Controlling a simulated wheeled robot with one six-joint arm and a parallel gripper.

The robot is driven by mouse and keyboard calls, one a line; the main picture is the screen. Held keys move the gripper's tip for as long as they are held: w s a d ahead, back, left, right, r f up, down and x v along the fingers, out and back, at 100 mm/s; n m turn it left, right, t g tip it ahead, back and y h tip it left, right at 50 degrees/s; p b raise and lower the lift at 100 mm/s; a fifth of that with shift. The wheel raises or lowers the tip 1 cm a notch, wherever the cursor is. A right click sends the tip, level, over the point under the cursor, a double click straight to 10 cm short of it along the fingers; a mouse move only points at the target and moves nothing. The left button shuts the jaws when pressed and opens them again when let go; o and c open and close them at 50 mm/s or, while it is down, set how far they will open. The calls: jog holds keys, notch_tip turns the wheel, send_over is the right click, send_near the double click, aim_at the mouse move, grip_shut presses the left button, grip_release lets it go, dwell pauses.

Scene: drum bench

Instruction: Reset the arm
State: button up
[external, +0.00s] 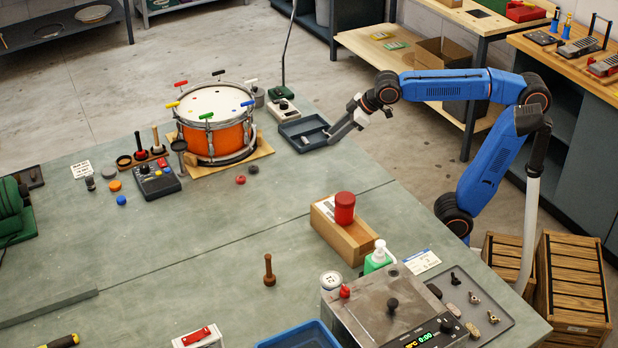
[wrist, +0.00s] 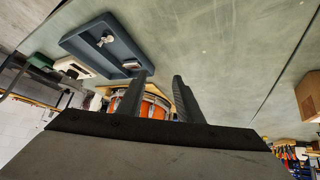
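My blue arm (external: 445,86) reaches left from the right side of the bench, with its elbow raised. My gripper (external: 333,138) is at the right end of a dark blue tray (external: 290,139), pointing down and left. Its exact height above the tray is hard to tell. In the wrist view, the two dark fingers of my gripper (wrist: 159,76) stand apart with nothing held between them. The tray also shows in the wrist view (wrist: 78,42), with a small silver part (wrist: 105,40) and another small piece in it.
An orange drum (external: 213,139) on a wooden board stands left of the tray. A grey-white device (external: 283,110) is behind the tray. The bench middle is mostly clear.

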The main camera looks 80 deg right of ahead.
jog(key=s+d+f+m+g+h, duration=0.1)
jog(key=s+d+f+m+h, duration=0.1)
jog(key=s+d+f, duration=0.4)
jog(key=s+d+f+m+h, duration=0.1)
jog(key=s+d+f+m, duration=0.15)
jog(key=s+d, duration=0.6)
jog(key=s+a+f+n+g+y, duration=0.1)
jog(key=s+a+f+g+y, duration=0.1)
jog(key=s+a+f, duration=0.4)
notch_tip(320, 180, down, 4)
jog(key=shift+s+a+f+n, duration=0.15)
jog(key=shift+s+n, duration=0.2)
jog(key=shift+s, duration=0.85)
